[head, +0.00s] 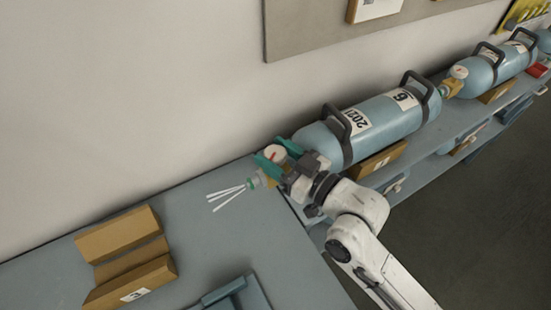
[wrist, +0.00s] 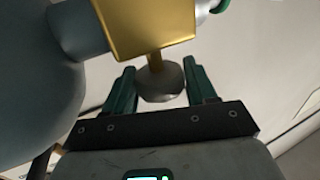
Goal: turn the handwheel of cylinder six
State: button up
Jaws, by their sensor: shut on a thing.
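Cylinder six (head: 385,118) is a pale blue cylinder lying on the shelf, with dark carrying handles and labels reading 6 and 2021. Its brass valve block (wrist: 145,25) fills the top of the wrist view. A grey round handwheel (wrist: 160,82) sits on a short stem from that block. My gripper (wrist: 160,88) has its green fingers on either side of the handwheel and is shut on it. In the head view my gripper (head: 274,158) is at the cylinder's near end, beside a round white gauge (head: 274,153) with a red mark. The handwheel is hidden there.
White streaks (head: 226,194) fan out from the green-ended outlet (head: 253,181) over the grey bench (head: 210,235). A brown cradle (head: 125,240) stands empty at the left. Another blue cylinder (head: 497,66) lies farther along the shelf. The wall is close behind.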

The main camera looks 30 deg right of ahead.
jog(key=shift+d+f+n+g+y+b, duration=0.15)
jog(key=shift+f+n+g+y+b, duration=0.4)
jog(key=shift+y+b, duration=0.45)
jog(key=shift+r+n+b, duration=0.1)
jog(key=shift+n+b, duration=0.15)
jog(key=shift+b, duration=0.15)
jog(key=shift+r+g+y, duration=0.25)
jog(key=shift+r+y, duration=0.05)
jog(key=shift+r, duration=0.15)
jog(key=o, duration=1)
jog(key=shift+w+r, duration=0.1)
jog(key=shift+c, duration=0.2)
jog(key=b+v, duration=0.3)
jog(key=v, duration=0.7)
jog(key=shift+s+b, duration=0.35)
jog(key=shift+b, duration=0.05)
